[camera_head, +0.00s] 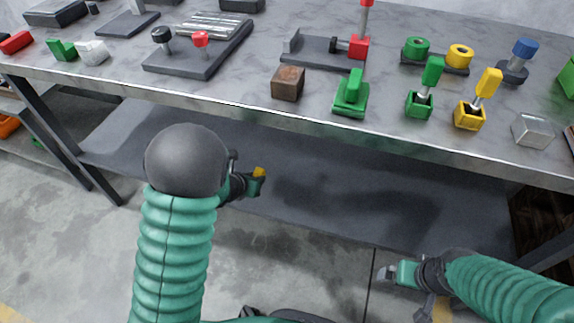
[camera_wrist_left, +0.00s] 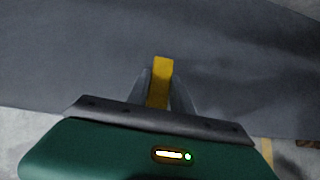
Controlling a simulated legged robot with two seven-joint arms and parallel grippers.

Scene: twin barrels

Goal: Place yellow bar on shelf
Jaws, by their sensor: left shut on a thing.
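My left gripper (camera_head: 256,184) is shut on the yellow bar (camera_head: 259,172), in front of the lower shelf under the table. Only a small end of the bar shows in the head view. In the left wrist view the yellow bar (camera_wrist_left: 161,80) stands out between the two fingers of the left gripper (camera_wrist_left: 160,92). The dark grey shelf (camera_head: 340,190) fills the background there too (camera_wrist_left: 70,55). I cannot tell whether the bar touches the shelf. My right gripper (camera_head: 385,273) is low at the right, over the floor; its finger gap is not clear.
The marble-patterned table top (camera_head: 230,90) above the shelf carries several objects, including a brown block (camera_head: 288,83), a green piece (camera_head: 351,95) and a silver block (camera_head: 533,131) near its front edge. A dark table leg (camera_head: 65,140) stands at the left. The visible shelf surface is mostly bare.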

